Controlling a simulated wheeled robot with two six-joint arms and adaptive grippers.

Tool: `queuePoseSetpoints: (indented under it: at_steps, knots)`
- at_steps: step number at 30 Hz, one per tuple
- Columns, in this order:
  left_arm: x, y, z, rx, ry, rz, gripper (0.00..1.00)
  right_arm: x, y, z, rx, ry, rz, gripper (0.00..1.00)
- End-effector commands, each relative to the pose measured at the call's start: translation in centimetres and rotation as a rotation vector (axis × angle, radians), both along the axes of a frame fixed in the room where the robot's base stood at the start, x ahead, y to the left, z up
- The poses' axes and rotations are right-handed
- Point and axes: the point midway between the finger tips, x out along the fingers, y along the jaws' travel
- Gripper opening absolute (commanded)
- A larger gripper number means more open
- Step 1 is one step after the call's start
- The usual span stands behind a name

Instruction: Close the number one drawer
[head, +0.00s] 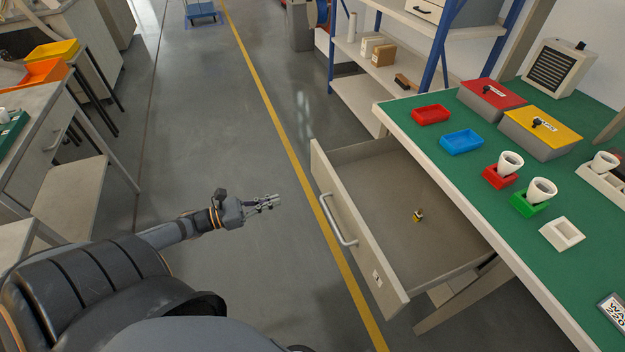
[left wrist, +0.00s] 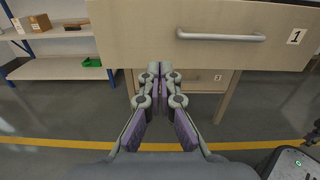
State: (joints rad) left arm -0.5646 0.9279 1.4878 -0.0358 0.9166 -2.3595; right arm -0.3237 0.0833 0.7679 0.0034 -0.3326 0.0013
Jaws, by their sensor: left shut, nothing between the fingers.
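The number one drawer (head: 358,235) is pulled out from under the green-topped bench at the right of the head view. A small yellow and black item (head: 418,215) lies on its floor. Its front panel also shows in the left wrist view (left wrist: 140,35), with a bar handle (left wrist: 222,37) and a "1" label (left wrist: 295,37). The handle shows in the head view (head: 338,220) too. My left gripper (head: 276,202) is shut and empty, in the air to the left of the drawer front, apart from it. In the left wrist view its fingertips (left wrist: 160,70) point toward the panel, below handle height.
The green bench top (head: 440,150) bears red and blue trays, lidded boxes and white cups in holders. A drawer marked 3 (left wrist: 218,78) shows lower down. A shelf rack (head: 385,75) stands behind. The floor left of the drawer, with its yellow line (head: 268,95), is clear.

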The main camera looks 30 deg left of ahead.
Motion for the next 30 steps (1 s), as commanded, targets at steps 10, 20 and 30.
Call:
queuePoseSetpoints:
  at_steps: [10, 20, 30]
  knots:
    - [1.9, -1.7, 0.0, 0.011, -0.021, -0.011, 0.00, 2.0, 0.0, -0.4, -0.001, -0.010, 0.001, 0.40]
    - [7.6, -6.1, -0.3, 0.011, -0.022, -0.009, 0.00, 8.3, 0.5, 0.4, 0.002, -0.035, 0.002, 0.40]
    - [10.7, -8.5, 0.2, 0.010, -0.017, -0.008, 0.00, 11.5, 1.7, 4.2, 0.019, -0.028, 0.000, 0.40]
